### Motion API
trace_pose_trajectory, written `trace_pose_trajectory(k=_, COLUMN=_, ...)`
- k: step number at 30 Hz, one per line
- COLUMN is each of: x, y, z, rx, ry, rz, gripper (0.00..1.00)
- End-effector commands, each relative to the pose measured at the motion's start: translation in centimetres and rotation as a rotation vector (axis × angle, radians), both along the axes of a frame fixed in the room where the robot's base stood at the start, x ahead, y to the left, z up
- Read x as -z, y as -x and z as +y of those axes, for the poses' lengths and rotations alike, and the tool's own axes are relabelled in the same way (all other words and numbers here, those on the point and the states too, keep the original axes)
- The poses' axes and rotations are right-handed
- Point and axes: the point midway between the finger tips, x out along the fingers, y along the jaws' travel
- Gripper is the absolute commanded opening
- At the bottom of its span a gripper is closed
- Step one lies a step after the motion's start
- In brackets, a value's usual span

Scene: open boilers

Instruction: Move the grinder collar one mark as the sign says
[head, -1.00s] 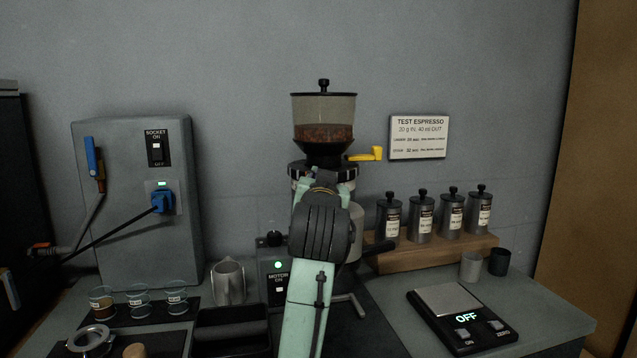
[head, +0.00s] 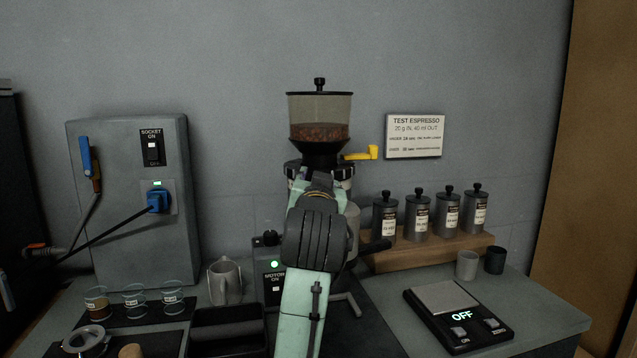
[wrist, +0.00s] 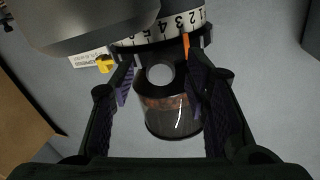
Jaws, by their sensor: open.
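The grinder's collar (head: 345,173) is a dark ring with a white band below the bean hopper (head: 320,118); my arm covers most of it in the head view. In the wrist view the collar's number scale (wrist: 165,25) runs along the top, with an orange mark (wrist: 186,45) beside it. My gripper (wrist: 160,82) is open, its two purple-padded fingers spread on either side of the grinder's neck near the collar, with nothing held. I cannot tell whether they touch. A yellow lever (head: 365,153) juts right of the collar. The sign (head: 415,136) hangs on the wall; its smaller lines are hard to read.
A grey box with a socket switch (head: 152,148) stands left, with a cable. A green light (head: 274,265) glows on the motor panel. Several canisters stand on a wooden stand (head: 420,252) at right. Glasses and a pitcher (head: 225,282) sit front left.

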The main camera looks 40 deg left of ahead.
Motion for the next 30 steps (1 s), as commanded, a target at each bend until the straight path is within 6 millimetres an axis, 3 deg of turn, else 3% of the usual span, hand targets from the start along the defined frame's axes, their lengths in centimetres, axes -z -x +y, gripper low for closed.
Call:
trace_pose_trajectory(k=6, x=-0.1, y=4.0, z=-2.8, rx=0.001, ry=-0.002, rz=-0.002, gripper=0.43)
trace_pose_trajectory(k=13, x=0.0, y=7.0, z=-4.9, rx=0.0, ry=-0.001, rz=-0.001, gripper=0.43)
trace_pose_trajectory(k=30, x=0.1, y=7.9, z=-5.4, rx=0.0, ry=0.001, rz=0.0, gripper=0.43)
